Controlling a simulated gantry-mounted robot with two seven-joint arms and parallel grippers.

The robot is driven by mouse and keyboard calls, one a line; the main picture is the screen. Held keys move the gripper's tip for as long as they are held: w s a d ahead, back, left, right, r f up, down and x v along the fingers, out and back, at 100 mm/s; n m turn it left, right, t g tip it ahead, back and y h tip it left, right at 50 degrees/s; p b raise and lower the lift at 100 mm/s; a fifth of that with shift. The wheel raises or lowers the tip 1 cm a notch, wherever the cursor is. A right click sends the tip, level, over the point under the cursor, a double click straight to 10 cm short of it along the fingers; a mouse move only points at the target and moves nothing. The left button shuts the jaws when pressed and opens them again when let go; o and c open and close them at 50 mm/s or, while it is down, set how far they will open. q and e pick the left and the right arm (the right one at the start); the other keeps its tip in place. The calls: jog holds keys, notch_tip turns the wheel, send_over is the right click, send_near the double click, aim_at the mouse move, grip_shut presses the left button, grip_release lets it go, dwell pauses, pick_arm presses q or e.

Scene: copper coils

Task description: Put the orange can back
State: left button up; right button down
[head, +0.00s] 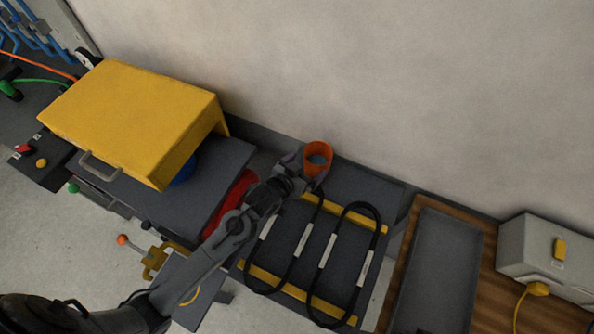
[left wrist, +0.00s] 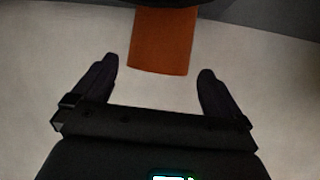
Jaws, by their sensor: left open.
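The orange can (head: 318,149) stands near the wall, at the back edge of the dark bench, and I look into its open top. My left gripper (head: 302,168) is right beside the can, on its near-left side. In the left wrist view, the can (left wrist: 161,42) shows at the top centre, and the two fingers of my left gripper (left wrist: 158,78) are spread apart on either side of its lower end. I cannot tell whether either finger touches it. My right gripper is not in view.
Black coils (head: 325,255) with white bands lie on yellow bars right of my arm. A yellow box (head: 130,115) with a handle stands at the left. A grey tray (head: 440,270) on a wooden surface and a pale box (head: 530,255) are at the right. The wall runs close behind.

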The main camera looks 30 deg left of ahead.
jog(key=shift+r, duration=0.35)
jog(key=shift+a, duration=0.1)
pick_arm(q)
jog(key=s+a+g, duration=0.1)
jog(key=s+g, duration=0.2)
jog(key=s, duration=0.6)
jog(key=s+a+f+g+y, duration=0.1)
jog(key=s+g, duration=0.2)
jog(key=s, duration=0.6)
jog(key=s+a+g, duration=0.1)
jog(key=s+g, duration=0.2)
jog(key=s, duration=0.6)
jog(key=shift+s+f+y, duration=0.15)
jog(key=shift+f+y, duration=0.15)
jog(key=shift+f, duration=0.1)
jog(key=shift+r+p, duration=0.1)
jog(key=shift+p, duration=0.25)
notch_tip(320, 180, up, 30)
jog(key=p, duration=2.9)
jog(key=shift+p, duration=0.3)
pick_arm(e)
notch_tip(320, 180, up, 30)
